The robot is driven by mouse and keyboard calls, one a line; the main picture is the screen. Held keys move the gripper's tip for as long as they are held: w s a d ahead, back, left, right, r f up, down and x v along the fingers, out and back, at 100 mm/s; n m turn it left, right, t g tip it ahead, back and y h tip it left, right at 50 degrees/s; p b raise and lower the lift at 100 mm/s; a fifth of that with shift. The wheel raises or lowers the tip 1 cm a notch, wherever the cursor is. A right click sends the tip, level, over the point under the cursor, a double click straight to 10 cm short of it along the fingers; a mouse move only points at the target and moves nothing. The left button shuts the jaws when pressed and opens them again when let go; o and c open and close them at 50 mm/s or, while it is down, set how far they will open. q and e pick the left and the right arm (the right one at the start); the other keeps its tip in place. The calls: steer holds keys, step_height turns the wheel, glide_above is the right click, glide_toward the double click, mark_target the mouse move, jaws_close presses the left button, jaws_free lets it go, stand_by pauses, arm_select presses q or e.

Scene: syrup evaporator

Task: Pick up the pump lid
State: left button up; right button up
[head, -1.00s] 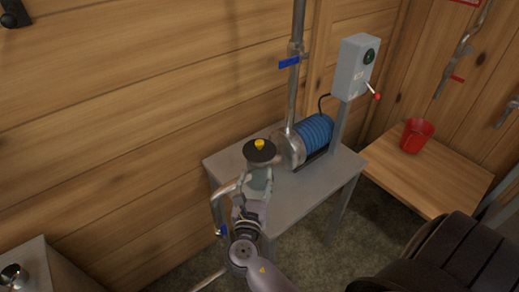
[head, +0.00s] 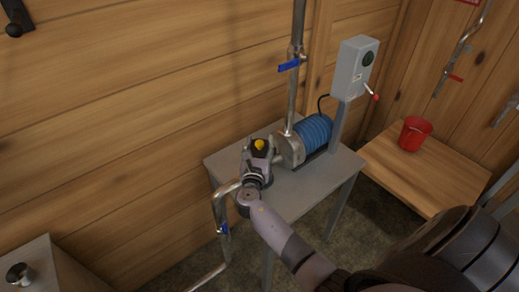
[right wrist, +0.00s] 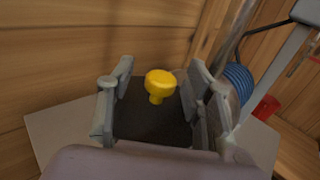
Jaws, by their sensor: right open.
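The pump lid (head: 262,152) is dark with a yellow knob (head: 259,144) on top, at the left end of the blue pump (head: 313,133) on the grey table. My right gripper (head: 258,150) is at the lid. In the right wrist view the lid (right wrist: 150,122) and its yellow knob (right wrist: 160,84) lie between the two open fingers of my right gripper (right wrist: 155,92). I cannot tell whether a finger touches the lid. The near part of the lid is hidden by the gripper. My left gripper is not in view.
The grey table (head: 310,187) carries the pump and a pipe with a blue-handled valve (head: 289,65). A grey switch box (head: 356,68) with a red-tipped lever stands behind. A red bucket (head: 414,133) is on a wooden bench (head: 440,178) at right.

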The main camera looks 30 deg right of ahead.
steer(key=shift+w+d, duration=0.15)
steer(key=shift+d, duration=0.05)
steer(key=shift+c, duration=0.4)
jaws_close()
